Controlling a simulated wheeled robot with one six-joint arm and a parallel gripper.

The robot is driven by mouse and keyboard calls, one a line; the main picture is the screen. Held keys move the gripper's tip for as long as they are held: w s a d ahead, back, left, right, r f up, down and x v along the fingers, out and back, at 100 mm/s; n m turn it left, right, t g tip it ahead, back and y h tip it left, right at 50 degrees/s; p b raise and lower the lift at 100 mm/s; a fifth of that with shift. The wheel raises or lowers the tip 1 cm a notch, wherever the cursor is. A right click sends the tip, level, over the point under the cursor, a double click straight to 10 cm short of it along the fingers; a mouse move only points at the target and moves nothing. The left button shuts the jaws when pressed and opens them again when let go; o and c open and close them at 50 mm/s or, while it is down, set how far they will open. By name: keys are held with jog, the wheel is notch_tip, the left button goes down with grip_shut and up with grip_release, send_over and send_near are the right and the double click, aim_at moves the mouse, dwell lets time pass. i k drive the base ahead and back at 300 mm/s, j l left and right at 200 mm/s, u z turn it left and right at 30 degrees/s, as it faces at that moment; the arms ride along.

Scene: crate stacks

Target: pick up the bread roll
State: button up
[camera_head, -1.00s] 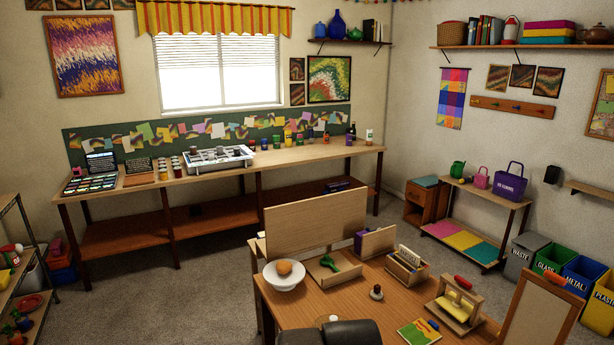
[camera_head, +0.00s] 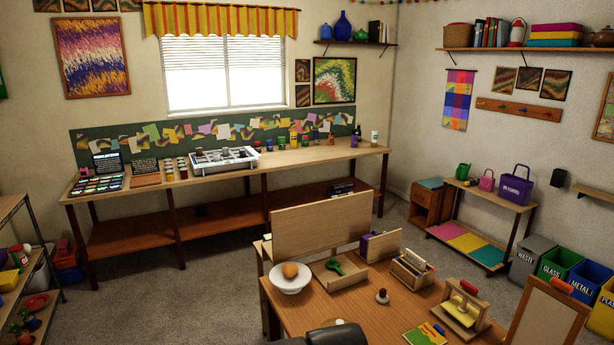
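A round, golden-brown bread roll (camera_head: 290,270) sits in a white bowl (camera_head: 291,287) near the left end of the wooden table (camera_head: 360,300). The bowl stands upright and the top of the roll shows above its rim. A dark rounded shape at the bottom edge, partly cut off, looks like part of my arm. My gripper's fingers are not visible, so I cannot see whether they are open or shut.
A wooden tray (camera_head: 345,283) with a green tool stands right of the bowl. An upright wooden board (camera_head: 320,225) rises behind it. A small knobbed object (camera_head: 382,296) and a colourful booklet (camera_head: 424,335) lie nearer. Grey floor (camera_head: 200,300) is clear on the left.

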aim_at(289, 271)
jog(key=i+j, duration=0.65)
jog(key=i, duration=0.25)
jog(key=i+j+u, duration=0.1)
jog(key=i+j, duration=0.55)
jog(key=i, duration=0.3)
